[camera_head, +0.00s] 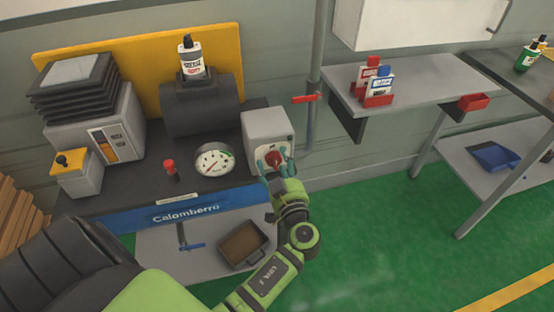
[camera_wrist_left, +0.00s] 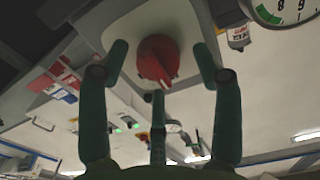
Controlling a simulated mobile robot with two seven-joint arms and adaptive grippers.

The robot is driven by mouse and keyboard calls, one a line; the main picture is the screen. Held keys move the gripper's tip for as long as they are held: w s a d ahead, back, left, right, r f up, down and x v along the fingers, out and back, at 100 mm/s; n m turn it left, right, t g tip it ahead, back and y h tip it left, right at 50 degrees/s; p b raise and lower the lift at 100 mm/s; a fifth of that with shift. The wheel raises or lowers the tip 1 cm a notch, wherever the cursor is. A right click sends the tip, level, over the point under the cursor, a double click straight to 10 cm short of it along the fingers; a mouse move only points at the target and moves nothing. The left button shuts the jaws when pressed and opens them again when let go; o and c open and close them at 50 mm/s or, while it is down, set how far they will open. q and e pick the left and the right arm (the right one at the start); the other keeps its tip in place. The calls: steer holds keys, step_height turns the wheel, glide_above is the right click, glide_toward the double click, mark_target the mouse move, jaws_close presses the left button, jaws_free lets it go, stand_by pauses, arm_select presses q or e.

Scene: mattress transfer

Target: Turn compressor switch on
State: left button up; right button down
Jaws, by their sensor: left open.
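The compressor switch is a red rotary knob (camera_head: 273,157) on the front of a light grey box (camera_head: 263,128), at the right end of the compressor bench. My left gripper (camera_head: 274,167) is right in front of the knob, with its fingers open. In the left wrist view the red knob (camera_wrist_left: 158,61) sits in the middle, between the spread dark green fingers of the gripper (camera_wrist_left: 160,82). I see gaps between the side fingers and the knob; contact with the lower finger cannot be told. My right gripper is out of view.
A round pressure gauge (camera_head: 214,160) and a small red-topped part (camera_head: 171,170) lie left of the box. A red-handled valve (camera_head: 305,98) on a pipe is close by on the right. A brown-filled tray (camera_head: 243,245) is below. Green floor (camera_head: 380,240) is clear at right.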

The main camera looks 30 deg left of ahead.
arm_select(q)
steer(key=shift+a, duration=0.15)
steer(key=shift+w, duration=0.1)
steer(key=c, duration=1.1)
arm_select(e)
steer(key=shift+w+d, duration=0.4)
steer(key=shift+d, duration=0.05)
